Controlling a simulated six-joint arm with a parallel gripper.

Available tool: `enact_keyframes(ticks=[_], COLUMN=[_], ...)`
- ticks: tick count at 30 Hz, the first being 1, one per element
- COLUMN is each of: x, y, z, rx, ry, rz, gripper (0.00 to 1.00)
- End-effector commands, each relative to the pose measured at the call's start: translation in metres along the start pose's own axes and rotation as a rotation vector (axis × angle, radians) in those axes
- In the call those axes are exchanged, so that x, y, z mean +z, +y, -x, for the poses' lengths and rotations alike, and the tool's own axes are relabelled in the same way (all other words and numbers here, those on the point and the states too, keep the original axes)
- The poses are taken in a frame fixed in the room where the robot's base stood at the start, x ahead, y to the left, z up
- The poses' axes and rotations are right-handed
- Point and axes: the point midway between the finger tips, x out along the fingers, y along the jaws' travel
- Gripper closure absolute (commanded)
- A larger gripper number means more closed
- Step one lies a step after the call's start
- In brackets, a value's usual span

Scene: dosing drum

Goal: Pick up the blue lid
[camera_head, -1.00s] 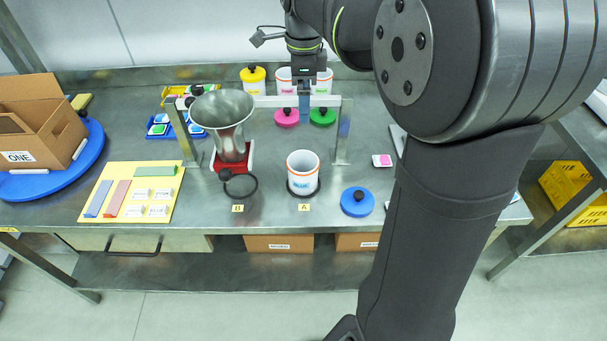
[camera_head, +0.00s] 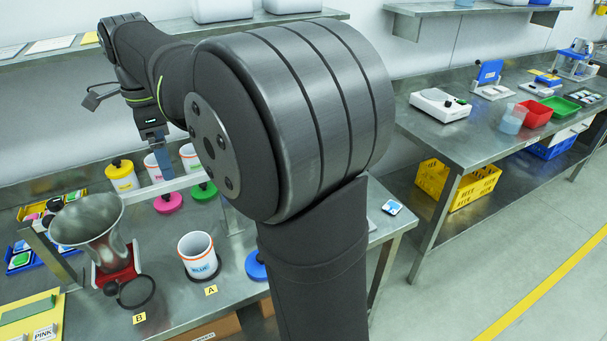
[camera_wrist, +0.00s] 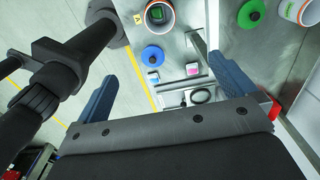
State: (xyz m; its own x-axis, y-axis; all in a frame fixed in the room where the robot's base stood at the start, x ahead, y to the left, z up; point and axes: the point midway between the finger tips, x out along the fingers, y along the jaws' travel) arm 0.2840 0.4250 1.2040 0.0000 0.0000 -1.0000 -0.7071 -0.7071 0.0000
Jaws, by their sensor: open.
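The blue lid (camera_head: 254,266) lies on the steel bench to the right of the white pot labelled BLUE (camera_head: 199,258). My own arm hides its right part in the head view. In the wrist view the blue lid (camera_wrist: 153,56) shows whole, round with a dark knob, beyond the fingertips. My gripper (camera_head: 160,158) is above the back of the bench, well apart from the lid. In the wrist view my gripper (camera_wrist: 162,87) has its two blue fingers spread wide with nothing held between them.
A pink lid (camera_head: 168,203) and a green lid (camera_head: 204,192) lie behind the BLUE pot. A steel funnel (camera_head: 88,222) stands over a red base at left, with a black ring (camera_head: 136,292) in front. A second bench (camera_head: 490,130) stands at right.

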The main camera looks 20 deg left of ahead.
Motion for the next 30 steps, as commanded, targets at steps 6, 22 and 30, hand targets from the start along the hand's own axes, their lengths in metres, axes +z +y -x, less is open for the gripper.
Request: enact_keyframes(ticks=[6,22,30], x=[-0.007,-0.073,-0.106], y=[0.001,0.017,0.037], z=[-0.008,-0.087,-0.127], rx=[0.002,0.002,0.002], ry=[0.000,-0.001,-0.002], rz=[0.077,0.994,1.490], gripper=[0.00,0.00,0.00])
